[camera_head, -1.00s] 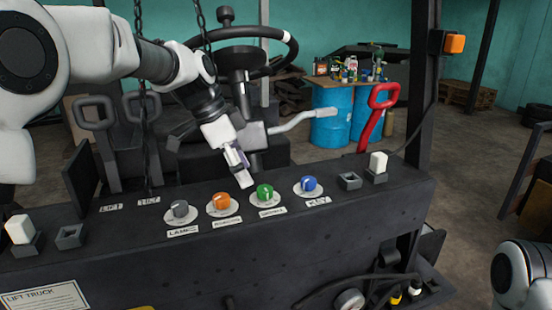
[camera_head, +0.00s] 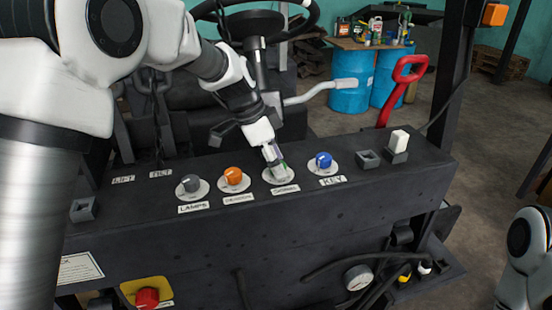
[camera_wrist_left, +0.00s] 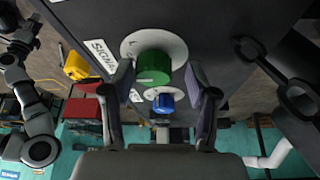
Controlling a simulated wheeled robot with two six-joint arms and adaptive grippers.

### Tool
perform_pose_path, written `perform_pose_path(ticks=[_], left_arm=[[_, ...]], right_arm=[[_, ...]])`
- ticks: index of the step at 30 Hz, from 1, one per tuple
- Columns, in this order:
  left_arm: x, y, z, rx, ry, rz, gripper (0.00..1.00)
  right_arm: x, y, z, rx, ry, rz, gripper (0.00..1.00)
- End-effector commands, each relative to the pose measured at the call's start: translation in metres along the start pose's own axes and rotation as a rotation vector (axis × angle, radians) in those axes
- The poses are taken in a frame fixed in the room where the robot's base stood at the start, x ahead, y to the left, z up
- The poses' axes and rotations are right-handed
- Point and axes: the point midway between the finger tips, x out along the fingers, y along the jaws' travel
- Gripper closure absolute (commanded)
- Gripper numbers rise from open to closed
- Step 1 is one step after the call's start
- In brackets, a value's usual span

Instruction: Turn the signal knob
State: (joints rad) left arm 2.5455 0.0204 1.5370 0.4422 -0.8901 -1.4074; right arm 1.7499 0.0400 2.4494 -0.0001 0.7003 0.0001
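The green signal knob (camera_wrist_left: 153,68) sits on a white disc (camera_wrist_left: 172,44) on the dark panel, with a label starting "SIGNA" (camera_wrist_left: 100,54) beside it in the left wrist view. In the head view the knob is mostly hidden behind my left gripper (camera_head: 274,158), and its white disc (camera_head: 280,178) shows below the fingers. My left gripper also shows in the left wrist view (camera_wrist_left: 159,82), open, with one finger on each side of the knob and a visible gap to each. Contact is not visible. My right gripper is out of view.
Neighbouring knobs are grey (camera_head: 191,183), orange (camera_head: 233,176) and blue (camera_head: 323,160), the blue one close to the gripper. A white rocker switch (camera_head: 399,140) stands at the panel's right. A steering wheel (camera_head: 255,22) and grey lever (camera_head: 325,90) rise behind; a red handle (camera_head: 405,75) is further right.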

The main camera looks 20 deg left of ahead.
Motion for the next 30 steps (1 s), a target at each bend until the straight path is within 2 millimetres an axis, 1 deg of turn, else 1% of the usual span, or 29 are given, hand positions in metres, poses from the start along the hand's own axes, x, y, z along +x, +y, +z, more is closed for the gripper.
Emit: perform_pose_path(ticks=[1,2,3,4,13,19,26,30], left_arm=[[-0.001,0.0,0.0,0.0,0.0,0.0,0.67],[-0.001,0.0,0.0,0.0,0.0,-0.001,0.78],[-0.001,0.0,0.0,0.0,0.0,0.001,0.92],[-0.001,0.0,0.0,0.0,0.0,0.001,0.96],[0.0,0.001,0.0,-0.003,-0.001,0.001,0.96],[0.001,0.001,0.001,-0.038,-0.001,-0.013,0.96],[0.002,0.002,0.001,-0.15,-0.001,-0.06,0.96],[0.003,0.003,0.001,-0.251,-0.003,-0.101,0.96]], right_arm=[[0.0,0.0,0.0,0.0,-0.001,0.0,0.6],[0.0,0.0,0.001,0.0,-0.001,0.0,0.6],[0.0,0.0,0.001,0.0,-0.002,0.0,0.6],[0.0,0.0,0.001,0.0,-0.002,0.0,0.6],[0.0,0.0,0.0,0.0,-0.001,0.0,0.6],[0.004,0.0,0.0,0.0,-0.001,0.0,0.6],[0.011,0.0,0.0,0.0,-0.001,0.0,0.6],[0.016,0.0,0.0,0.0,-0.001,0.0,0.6]])
